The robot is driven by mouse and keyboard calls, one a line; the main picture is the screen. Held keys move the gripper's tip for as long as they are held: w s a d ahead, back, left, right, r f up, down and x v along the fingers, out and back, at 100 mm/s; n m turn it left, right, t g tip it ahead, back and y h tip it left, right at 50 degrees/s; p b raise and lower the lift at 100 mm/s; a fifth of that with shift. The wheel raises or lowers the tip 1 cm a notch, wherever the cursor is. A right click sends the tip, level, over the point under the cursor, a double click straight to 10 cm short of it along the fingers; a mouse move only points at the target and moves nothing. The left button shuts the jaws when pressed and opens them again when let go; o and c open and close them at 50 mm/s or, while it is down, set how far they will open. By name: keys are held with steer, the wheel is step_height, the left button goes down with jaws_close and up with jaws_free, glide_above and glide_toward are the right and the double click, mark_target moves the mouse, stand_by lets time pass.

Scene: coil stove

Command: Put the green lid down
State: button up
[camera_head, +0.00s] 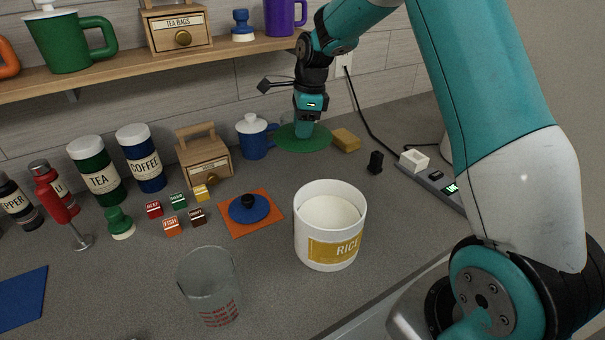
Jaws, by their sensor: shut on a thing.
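The green lid (284,139) shows as a flat, round green disc at the back of the counter, between the blue mug and the yellow sponge. My gripper (304,132) points down at its middle and is shut on it. The fingertips and the lid's grip are hidden by the gripper body. The lid looks level and very close to the counter; I cannot tell whether it touches.
A blue lidded mug (254,139) stands just left of the lid, a yellow sponge (346,140) just right. An orange mat (265,226) holds a blue lid (246,212). A rice canister (329,238) and glass cup (207,284) stand nearer. A shelf (140,72) runs above.

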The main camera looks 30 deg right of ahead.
mark_target(300, 183)
step_height(300, 183, down, 14)
steer(key=shift+r+p, duration=0.1)
steer(key=shift+p, duration=1.15)
steer(key=shift+f, duration=0.25)
steer(key=o, duration=0.9)
steer(key=shift+r, duration=0.1)
